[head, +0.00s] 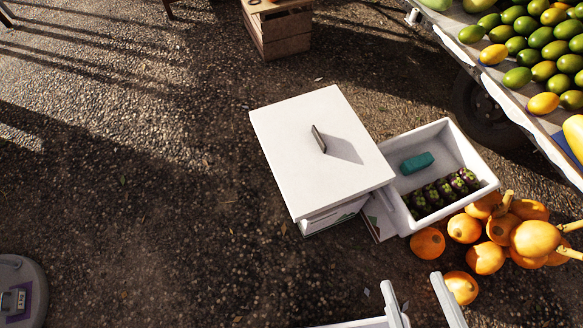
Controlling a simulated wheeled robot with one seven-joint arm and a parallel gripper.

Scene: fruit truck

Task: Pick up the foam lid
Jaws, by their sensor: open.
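The foam lid (290,115) is a flat white square lying on top of a white foam box (335,214). A thin dark upright handle (319,139) stands near the middle of the lid and casts a shadow to its right. My gripper (411,281) is at the bottom edge of the head view, with two pale fingers spread apart and nothing between them. It is below and right of the lid in the picture, apart from it. The inside of the box is hidden by the lid.
An open white foam box (474,152) right of the lidded one holds a teal block (417,163) and dark purple-green produce (440,192). Orange pumpkins (485,257) lie near my gripper. A fruit-laden truck bed (455,50) is upper right, a wooden crate (279,34) behind.

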